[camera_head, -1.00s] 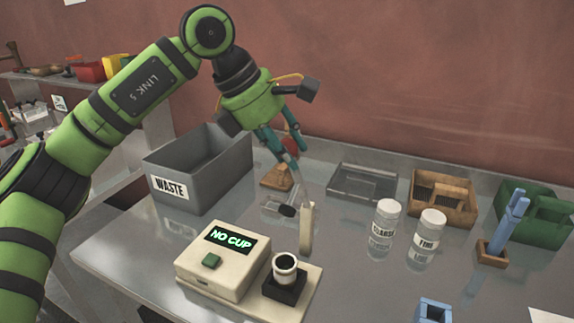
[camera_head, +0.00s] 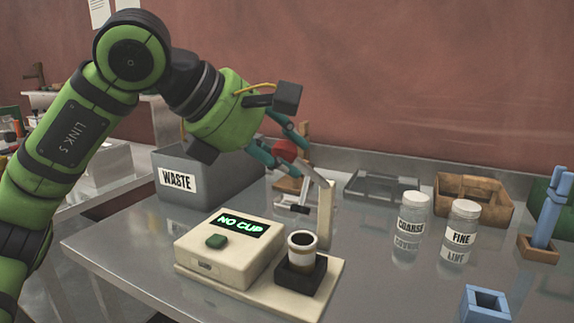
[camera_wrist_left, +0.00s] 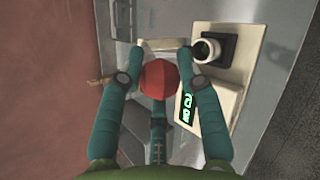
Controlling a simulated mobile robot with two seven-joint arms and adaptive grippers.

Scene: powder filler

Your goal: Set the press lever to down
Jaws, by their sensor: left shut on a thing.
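The press lever has a red knob (camera_head: 285,149) on a metal arm that slopes up and to the left from a cream post (camera_head: 326,213) on the powder filler (camera_head: 225,255). My left gripper (camera_head: 280,148) is shut on the red knob, which sits above the post's top. In the left wrist view the red knob (camera_wrist_left: 160,78) is between the two teal fingers. The filler's screen reads "NO CUP". A small white cup (camera_head: 302,242) stands in the black holder (camera_head: 300,275) on the filler's base. My right gripper is not in view.
A grey waste bin (camera_head: 175,192) stands left behind the filler.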

